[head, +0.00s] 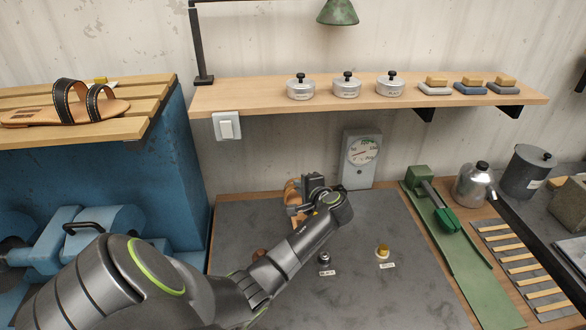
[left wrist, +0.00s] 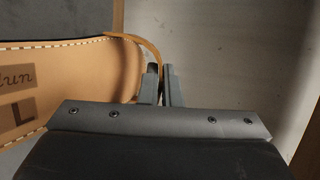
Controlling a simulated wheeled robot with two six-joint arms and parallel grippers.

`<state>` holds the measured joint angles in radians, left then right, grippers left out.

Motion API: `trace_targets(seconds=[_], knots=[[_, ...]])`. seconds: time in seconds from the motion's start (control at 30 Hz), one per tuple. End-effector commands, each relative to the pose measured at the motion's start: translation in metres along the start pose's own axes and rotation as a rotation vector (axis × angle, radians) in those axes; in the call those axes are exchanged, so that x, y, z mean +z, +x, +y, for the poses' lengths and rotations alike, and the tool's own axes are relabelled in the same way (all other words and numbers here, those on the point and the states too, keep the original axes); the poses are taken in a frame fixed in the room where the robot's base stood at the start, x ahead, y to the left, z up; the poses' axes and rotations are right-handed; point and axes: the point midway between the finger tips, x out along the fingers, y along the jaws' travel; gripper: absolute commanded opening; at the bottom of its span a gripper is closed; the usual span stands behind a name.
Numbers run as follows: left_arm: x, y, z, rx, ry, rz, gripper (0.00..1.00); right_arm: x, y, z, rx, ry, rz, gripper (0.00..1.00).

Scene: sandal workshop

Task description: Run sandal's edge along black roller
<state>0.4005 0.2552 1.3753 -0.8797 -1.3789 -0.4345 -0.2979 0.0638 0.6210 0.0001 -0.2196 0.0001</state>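A tan sandal (head: 292,192) is at the back of the grey mat, mostly hidden by my left gripper (head: 308,192). In the left wrist view its tan sole (left wrist: 70,85) shows a stitched edge and a dark letter L. There the two fingers of my left gripper (left wrist: 160,85) are close together, with the tan rim running between them, so it appears shut on the sandal. A small black-topped roller (head: 325,258) with a label stands on the mat, in front of the gripper and apart from it. My right gripper is not in view.
A yellow-topped piece (head: 383,252) and a brown one (head: 260,255) stand near the black roller. A dial gauge (head: 360,158) is behind the mat, and a green tool (head: 440,220) is right. Another sandal (head: 65,108) lies on the slatted rack. The mat's front right is clear.

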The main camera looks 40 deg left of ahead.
Motion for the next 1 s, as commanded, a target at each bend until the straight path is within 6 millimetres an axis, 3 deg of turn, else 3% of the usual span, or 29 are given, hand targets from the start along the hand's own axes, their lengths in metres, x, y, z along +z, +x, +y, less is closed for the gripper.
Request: trace_targets(seconds=[0.17,0.4,0.8,1.0], knots=[[0.002,0.004,0.002,0.002,-0.006,-0.011,0.00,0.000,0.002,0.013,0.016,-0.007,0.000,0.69],[-0.001,0.011,0.020,0.002,-0.006,-0.009,0.00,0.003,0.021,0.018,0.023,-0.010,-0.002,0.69],[-0.007,0.028,0.064,0.002,-0.005,-0.008,0.00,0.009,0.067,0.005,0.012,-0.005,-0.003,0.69],[-0.009,0.033,0.077,0.001,-0.005,-0.008,0.00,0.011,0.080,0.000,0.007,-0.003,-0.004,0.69]])
